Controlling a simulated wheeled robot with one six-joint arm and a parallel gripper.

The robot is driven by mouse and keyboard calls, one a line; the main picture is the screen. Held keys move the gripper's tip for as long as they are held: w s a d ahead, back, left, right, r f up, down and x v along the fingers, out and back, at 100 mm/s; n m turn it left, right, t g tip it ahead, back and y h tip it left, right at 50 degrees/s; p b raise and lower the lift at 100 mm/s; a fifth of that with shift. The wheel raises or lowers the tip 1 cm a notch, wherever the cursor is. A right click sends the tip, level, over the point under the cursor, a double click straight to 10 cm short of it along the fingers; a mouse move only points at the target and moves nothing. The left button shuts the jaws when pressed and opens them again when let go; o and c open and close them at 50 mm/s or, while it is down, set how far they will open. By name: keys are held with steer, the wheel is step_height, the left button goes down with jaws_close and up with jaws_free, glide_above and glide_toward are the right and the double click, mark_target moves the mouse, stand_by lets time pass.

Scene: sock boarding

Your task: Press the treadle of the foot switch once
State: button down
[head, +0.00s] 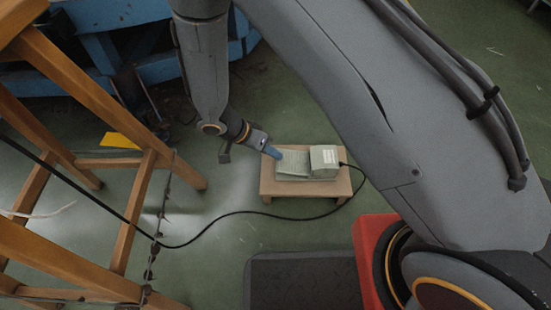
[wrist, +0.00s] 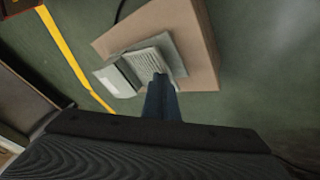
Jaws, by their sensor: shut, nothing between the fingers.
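The foot switch has a pale grey-green ribbed treadle (head: 292,163) and a boxy housing (head: 323,160) to its right in the head view. It sits on a low brown wooden stand (head: 305,190). In the wrist view the treadle (wrist: 147,60) lies beyond the fingertips and the housing (wrist: 117,78) is to its left. My gripper (head: 272,152) is shut and empty, with blue fingers angled down at the treadle's left end. In the wrist view my gripper's fingertips (wrist: 160,78) overlap the treadle's edge. I cannot tell whether they touch it.
A black cable (head: 250,213) runs from the housing across the green floor to the left. A wooden frame (head: 140,200) stands at left, with a chain hanging by it. A dark mat (head: 305,280) and a red block (head: 370,240) lie in front of the stand. Blue machinery (head: 120,50) stands behind.

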steer(key=shift+a+f+b, duration=0.25)
steer(key=shift+f+b, duration=0.4)
steer(key=shift+f, duration=0.45)
stand_by(1.1)
stand_by(0.5)
steer(key=shift+d+r+p, duration=0.2)
steer(key=shift+r+p, duration=0.45)
steer(key=shift+r, duration=0.2)
steer(key=shift+d+r+p, duration=0.15)
steer(key=shift+r+p, duration=0.5)
steer(key=shift+r, duration=0.2)
steer(key=shift+r, duration=0.1)
steer(key=shift+d+r+p, duration=0.25)
steer(key=shift+r+p, duration=0.65)
steer(key=shift+r, duration=0.3)
steer(key=shift+d+r+p, duration=0.2)
steer(key=shift+r+p, duration=0.7)
steer(key=shift+r, duration=0.3)
